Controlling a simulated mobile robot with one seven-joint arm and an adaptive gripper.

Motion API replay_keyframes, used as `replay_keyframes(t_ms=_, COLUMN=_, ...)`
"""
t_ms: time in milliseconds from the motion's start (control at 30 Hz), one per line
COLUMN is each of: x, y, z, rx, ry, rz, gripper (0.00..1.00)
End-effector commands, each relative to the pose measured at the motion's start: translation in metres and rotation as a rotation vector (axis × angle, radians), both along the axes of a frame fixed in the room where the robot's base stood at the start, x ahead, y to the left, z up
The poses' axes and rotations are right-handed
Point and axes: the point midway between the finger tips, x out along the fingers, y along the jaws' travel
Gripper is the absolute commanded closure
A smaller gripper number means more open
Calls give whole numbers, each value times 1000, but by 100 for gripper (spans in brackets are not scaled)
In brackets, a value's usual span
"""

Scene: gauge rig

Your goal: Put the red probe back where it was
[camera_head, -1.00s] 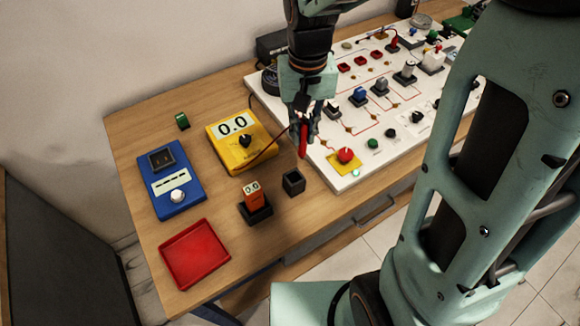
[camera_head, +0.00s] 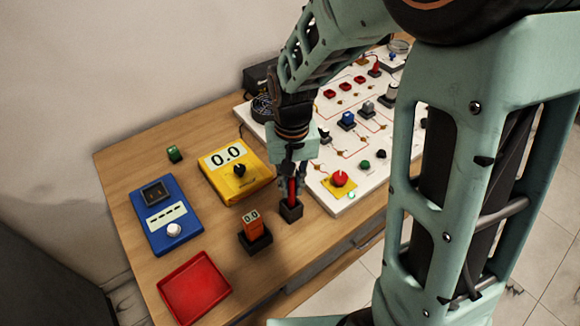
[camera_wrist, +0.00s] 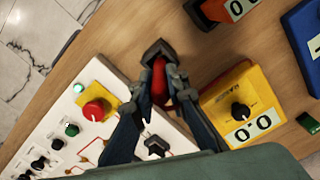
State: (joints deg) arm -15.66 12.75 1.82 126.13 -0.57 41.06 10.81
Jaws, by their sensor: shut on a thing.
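The red probe (camera_head: 291,189) is upright in my gripper (camera_head: 291,180), which is shut on it. Its lower end is at the small black square holder (camera_head: 291,211) on the table. In the wrist view the red probe (camera_wrist: 160,80) shows between my fingers (camera_wrist: 160,95), with the black holder (camera_wrist: 157,50) just beyond it. The probe's tip is hidden, so I cannot tell how deep it sits in the holder.
The yellow meter (camera_head: 236,170) stands left of my gripper. The white board with a red knob (camera_head: 340,180) is to the right.

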Motion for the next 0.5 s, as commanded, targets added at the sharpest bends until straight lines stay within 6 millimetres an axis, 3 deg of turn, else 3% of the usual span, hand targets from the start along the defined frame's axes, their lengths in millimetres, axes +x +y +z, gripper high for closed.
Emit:
replay_keyframes(t_ms=200, x=-1, y=0, z=-28, rx=-1, ry=4, rz=0, gripper=100)
replay_keyframes(t_ms=500, x=0, y=0, z=-30, rx=0, ry=1, rz=0, gripper=100)
